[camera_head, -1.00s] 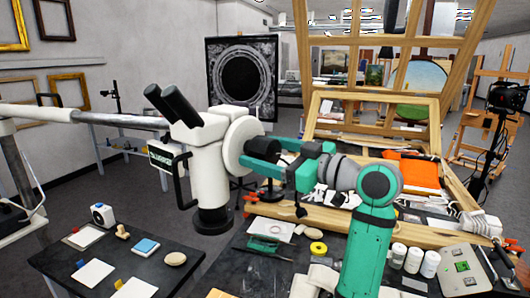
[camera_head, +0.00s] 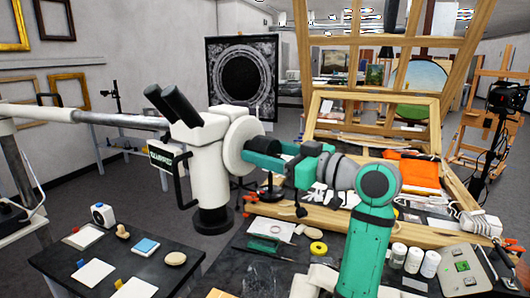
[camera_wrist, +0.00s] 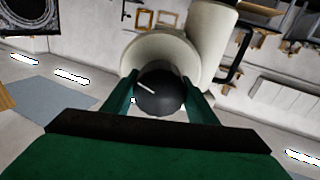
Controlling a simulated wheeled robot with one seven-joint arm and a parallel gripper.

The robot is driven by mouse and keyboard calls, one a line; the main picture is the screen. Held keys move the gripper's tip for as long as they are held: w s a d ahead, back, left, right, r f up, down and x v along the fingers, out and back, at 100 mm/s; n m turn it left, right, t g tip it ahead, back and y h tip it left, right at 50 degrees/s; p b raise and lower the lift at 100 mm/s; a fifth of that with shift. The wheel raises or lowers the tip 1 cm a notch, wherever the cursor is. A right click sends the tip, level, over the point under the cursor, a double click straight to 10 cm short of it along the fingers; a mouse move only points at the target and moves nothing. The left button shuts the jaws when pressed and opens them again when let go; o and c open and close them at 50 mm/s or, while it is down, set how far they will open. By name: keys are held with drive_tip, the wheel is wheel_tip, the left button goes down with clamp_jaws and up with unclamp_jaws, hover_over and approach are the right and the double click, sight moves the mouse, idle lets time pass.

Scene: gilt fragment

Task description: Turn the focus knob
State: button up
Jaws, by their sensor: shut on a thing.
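The white microscope (camera_head: 212,165) hangs on a grey horizontal arm, with two black eyepieces pointing up and left. Its focus knob (camera_wrist: 158,95) is a black round knob with a white line mark, set on a round cream housing (camera_wrist: 160,55); in the head view the housing is the white disc (camera_head: 238,148). My green gripper (camera_head: 268,155) reaches in from the right. In the wrist view its two fingers (camera_wrist: 160,97) sit on either side of the knob and are shut on it. The white line slants down to the right in the wrist view.
A dark table (camera_head: 65,262) with small cards, a blue block and a stone stands at lower left. Below my arm, a dark worktop (camera_head: 240,268) holds a yellow tape roll (camera_head: 318,248), white jars (camera_head: 413,260) and tools. A wooden frame (camera_head: 375,225) stands behind it.

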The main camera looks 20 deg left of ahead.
drive_tip(key=shift+m, duration=2.1)
drive_tip(key=o, duration=1.1)
drive_tip(key=shift+c, duration=0.2)
drive_tip(key=shift+d, duration=0.15)
drive_tip(key=v, duration=1)
drive_tip(key=shift+s+d, duration=0.15)
drive_tip(key=shift+d, duration=0.2)
